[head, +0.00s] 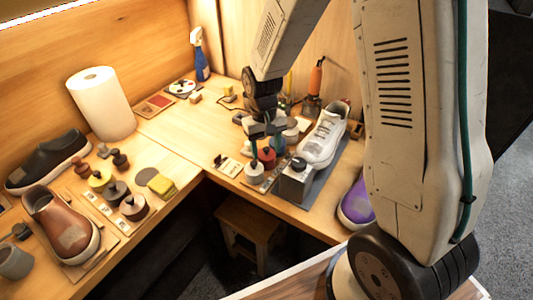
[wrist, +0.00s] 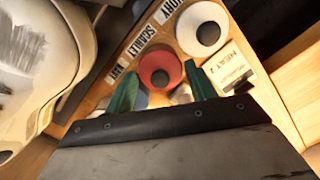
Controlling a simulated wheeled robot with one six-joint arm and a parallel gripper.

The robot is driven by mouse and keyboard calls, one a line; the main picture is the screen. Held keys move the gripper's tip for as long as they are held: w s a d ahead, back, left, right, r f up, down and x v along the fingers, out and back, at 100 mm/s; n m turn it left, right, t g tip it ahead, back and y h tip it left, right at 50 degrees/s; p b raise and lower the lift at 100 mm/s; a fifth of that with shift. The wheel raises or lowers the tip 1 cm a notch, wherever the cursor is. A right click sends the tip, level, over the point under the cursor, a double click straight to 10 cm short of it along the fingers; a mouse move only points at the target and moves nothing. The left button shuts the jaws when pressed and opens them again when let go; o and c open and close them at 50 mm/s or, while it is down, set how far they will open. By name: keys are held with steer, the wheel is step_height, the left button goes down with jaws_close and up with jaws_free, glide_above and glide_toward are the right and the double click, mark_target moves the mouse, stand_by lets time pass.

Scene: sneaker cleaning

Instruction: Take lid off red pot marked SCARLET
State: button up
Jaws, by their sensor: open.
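The red pot (wrist: 149,63) shows from above in the wrist view, with a dark round knob on its top. A label reading roughly SCARLET (wrist: 134,47) lies beside it. The red pot also shows in the head view (head: 267,158), in a row on the small rack. My gripper (wrist: 160,88) is open, with its green fingertips apart on either side of the near part of the red pot. In the head view my gripper (head: 264,130) hangs just above the pot. I cannot tell whether the fingers touch it.
A white pot (wrist: 190,18) with a dark knob stands close beside the red one, near an IVORY label (wrist: 168,8). A white sneaker (head: 322,137) is close on the right. The bench left of the rack is fairly clear.

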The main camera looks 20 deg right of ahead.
steer(key=c, duration=0.6)
